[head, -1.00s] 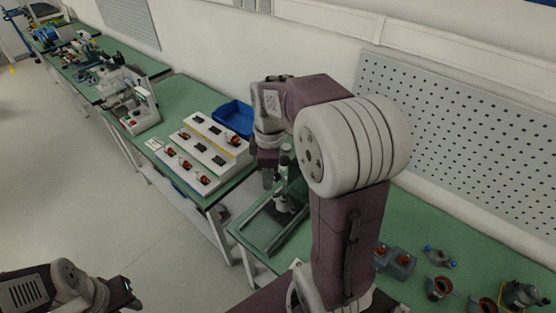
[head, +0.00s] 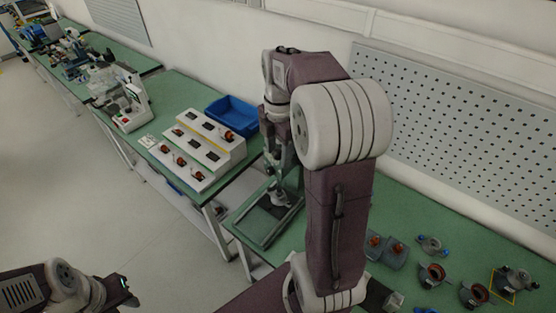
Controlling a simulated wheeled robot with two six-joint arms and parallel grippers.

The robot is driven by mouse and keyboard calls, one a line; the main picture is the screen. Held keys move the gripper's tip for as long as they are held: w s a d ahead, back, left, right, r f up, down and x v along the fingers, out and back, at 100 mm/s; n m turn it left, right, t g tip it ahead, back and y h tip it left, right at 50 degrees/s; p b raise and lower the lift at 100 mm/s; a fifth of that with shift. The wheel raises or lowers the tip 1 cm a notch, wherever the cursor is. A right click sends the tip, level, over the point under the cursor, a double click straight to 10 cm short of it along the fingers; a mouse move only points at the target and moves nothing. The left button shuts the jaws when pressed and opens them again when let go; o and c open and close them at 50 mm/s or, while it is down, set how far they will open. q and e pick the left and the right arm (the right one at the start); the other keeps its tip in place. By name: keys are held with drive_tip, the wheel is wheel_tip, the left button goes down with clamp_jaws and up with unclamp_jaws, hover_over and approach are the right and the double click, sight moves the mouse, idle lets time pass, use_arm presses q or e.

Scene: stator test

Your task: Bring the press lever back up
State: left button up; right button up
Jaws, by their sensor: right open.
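The press (head: 262,228) stands at the left end of the near green bench, with a flat green base and an upright column. My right arm reaches over it from the right and covers much of its upper part. I cannot pick out the lever clearly. My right gripper (head: 272,150) is open beside the top of the press, partly hidden by my own arm. Whether it touches the lever cannot be seen. My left gripper (head: 124,291) is low at the left, over the floor and away from the press; its fingers are hard to make out.
A white stepped rack (head: 205,150) with copper-coloured parts and a blue bin (head: 232,116) stand on the bench beyond. Several motor parts (head: 432,273) lie on the near bench at right. A perforated panel (head: 450,140) lines the wall. The floor at left is clear.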

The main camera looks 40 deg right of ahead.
wheel_tip(320, 180, down, 3)
drive_tip(key=shift+w, duration=0.1)
drive_tip(key=shift+f, duration=0.55)
clamp_jaws()
idle(0.9)
